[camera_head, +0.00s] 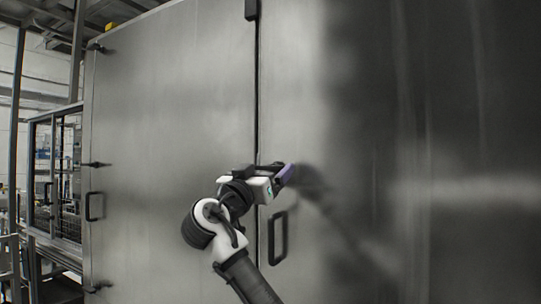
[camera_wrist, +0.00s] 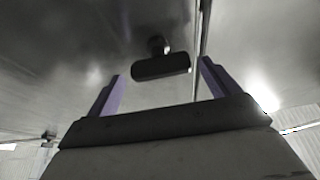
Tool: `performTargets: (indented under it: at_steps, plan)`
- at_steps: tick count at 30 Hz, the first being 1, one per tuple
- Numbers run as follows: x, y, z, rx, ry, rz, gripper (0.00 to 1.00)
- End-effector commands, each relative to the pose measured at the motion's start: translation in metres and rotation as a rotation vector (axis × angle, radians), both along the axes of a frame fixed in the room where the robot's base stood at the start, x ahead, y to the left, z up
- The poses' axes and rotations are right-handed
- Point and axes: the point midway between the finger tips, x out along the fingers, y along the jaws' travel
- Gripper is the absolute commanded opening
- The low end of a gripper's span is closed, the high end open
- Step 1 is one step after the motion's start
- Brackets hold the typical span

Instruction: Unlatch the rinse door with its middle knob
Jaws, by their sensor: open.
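Tall brushed-metal doors fill most of the head view, with a dark vertical seam between the left door (camera_head: 170,130) and the right panel (camera_head: 300,110). My gripper (camera_head: 286,174), with purple fingers, is at mid-height by the seam. In the wrist view a black bar-shaped knob (camera_wrist: 160,67) on a short round stem stands out from the metal, just left of the seam. It lies between my two open fingers in the picture, level with the fingertips. I see no contact, and cannot tell the depth. In the head view my gripper hides this knob.
A black pull handle (camera_head: 277,238) is below my gripper, right of the seam. Another black handle (camera_head: 94,206) is near the left door's outer edge, beside several small dark fittings. A black fitting (camera_head: 251,10) sits high on the seam. A framed machine (camera_head: 55,180) stands at left.

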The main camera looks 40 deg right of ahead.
Motion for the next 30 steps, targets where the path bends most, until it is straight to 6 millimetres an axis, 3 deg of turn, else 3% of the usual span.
performTargets:
  at_steps: [6, 17, 27, 30]
  plan:
    - [0.009, -0.022, 0.011, 0.000, 0.001, -0.001, 0.87]
    - [0.011, -0.025, 0.011, -0.001, 0.000, 0.001, 0.87]
    - [0.011, -0.025, 0.011, -0.001, 0.000, 0.001, 0.44]
    - [0.011, -0.025, 0.011, 0.000, 0.001, 0.001, 0.43]
